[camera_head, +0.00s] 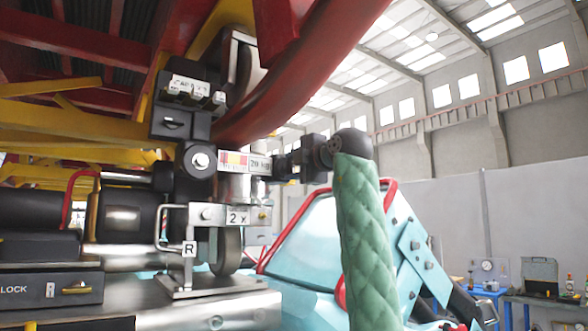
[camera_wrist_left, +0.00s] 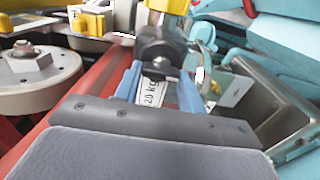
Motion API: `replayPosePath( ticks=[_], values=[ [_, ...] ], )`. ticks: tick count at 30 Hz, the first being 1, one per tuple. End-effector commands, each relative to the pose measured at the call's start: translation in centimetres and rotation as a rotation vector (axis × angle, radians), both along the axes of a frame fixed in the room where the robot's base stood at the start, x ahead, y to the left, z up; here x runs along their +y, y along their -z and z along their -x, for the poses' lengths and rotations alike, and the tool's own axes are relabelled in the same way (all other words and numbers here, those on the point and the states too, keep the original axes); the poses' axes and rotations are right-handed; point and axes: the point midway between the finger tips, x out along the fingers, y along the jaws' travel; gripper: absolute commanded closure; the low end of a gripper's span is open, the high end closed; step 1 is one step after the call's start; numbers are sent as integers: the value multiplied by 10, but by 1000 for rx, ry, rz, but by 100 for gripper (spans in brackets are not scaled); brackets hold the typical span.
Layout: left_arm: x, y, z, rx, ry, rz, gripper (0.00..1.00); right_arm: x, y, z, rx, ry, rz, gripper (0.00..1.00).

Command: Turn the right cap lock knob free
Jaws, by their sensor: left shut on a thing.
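My left gripper (camera_head: 284,165) comes in from the right side of the wheel assembly, at the end of the bar with the red-yellow and "20 kg" labels (camera_head: 256,164). In the left wrist view its two blue fingers (camera_wrist_left: 161,82) close around a dark, rounded knob (camera_wrist_left: 160,47). The "20 kg" label also shows between the fingers. The knob's grip point is largely hidden by my gripper in the head view. A black block (camera_head: 172,122) with a partly legible "CAP" label stands above the bar. My right gripper is not in view.
A red curved rail (camera_head: 335,50) passes above the gripper. A metal bracket marked "2 x" and "R" (camera_head: 190,249) stands below. A teal frame with red edging (camera_head: 309,245) is behind. In the left wrist view, a large bolted wheel (camera_wrist_left: 38,75) lies left and a grey tray (camera_wrist_left: 270,110) right.

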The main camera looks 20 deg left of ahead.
Motion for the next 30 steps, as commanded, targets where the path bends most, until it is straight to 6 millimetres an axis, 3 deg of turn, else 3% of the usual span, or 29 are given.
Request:
replayPosePath(
  ticks=[18,19,22,30],
  values=[
    [0,-1,0,-34,1,25,83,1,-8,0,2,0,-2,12],
    [0,-1,0,-34,1,25,56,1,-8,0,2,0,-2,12],
    [0,-1,0,-34,1,25,38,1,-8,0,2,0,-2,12],
    [0,0,0,-33,0,26,38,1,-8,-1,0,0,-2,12]
  ],
)
